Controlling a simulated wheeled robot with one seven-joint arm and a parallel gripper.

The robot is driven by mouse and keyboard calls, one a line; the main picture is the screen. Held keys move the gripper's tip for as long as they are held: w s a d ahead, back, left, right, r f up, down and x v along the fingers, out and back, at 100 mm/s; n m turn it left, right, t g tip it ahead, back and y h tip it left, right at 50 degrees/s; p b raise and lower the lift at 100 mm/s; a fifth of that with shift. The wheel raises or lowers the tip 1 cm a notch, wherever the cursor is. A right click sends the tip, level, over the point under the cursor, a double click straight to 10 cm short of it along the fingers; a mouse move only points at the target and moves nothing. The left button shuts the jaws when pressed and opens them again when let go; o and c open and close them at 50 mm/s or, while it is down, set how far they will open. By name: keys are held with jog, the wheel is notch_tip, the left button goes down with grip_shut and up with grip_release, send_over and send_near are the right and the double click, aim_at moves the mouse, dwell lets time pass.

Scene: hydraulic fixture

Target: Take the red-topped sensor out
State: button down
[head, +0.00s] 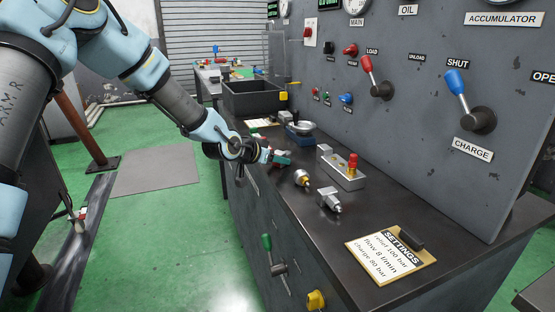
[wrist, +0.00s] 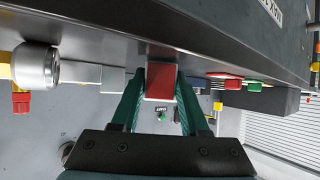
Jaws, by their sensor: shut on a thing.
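My gripper (head: 285,160) is low over the front part of the dark bench top, its green fingers closed. In the wrist view my gripper (wrist: 160,95) is shut on a red square-faced piece (wrist: 161,80); the fingers hide its sides. I cannot tell whether this piece is the top of the sensor. A grey block (head: 343,175) stands on the bench to the right of the gripper, with an upright red-topped gold fitting (head: 353,163) in it. The gripper is apart from that fitting.
Two loose metal fittings, one round with a gold part (head: 301,178) and one silver (head: 329,199), lie on the bench. A settings card (head: 378,262) lies nearer. A dark open bin (head: 253,98) stands farther back. The lever panel (head: 425,110) rises behind the bench.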

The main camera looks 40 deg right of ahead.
jog(key=shift+c, duration=1.7)
grip_release()
jog(key=b+v, duration=0.1)
jog(key=v, duration=0.9)
jog(key=shift+a+r, duration=0.2)
jog(key=shift+a, duration=0.2)
jog(key=w+a+f+n+t+y+p, duration=0.1)
jog(key=w+a+f+n+y, duration=0.2)
jog(key=a, duration=0.9)
jog(key=w+a+n+t+y+p, duration=0.1)
jog(key=w+a+n+t+y, duration=0.25)
jog(key=a, duration=0.85)
jog(key=s+a+r+n+g+y, duration=0.1)
jog(key=s+a+n+g+y, duration=0.1)
jog(key=a, duration=1)
jog(key=s+a+r+n+g+y+p, duration=0.1)
jog(key=s+a+n, duration=0.4)
jog(key=a, duration=0.7)
jog(key=shift+s+a+r+n+g+y, duration=0.25)
jog(key=shift+n+g+y, duration=0.6)
jog(key=shift+y, duration=0.2)
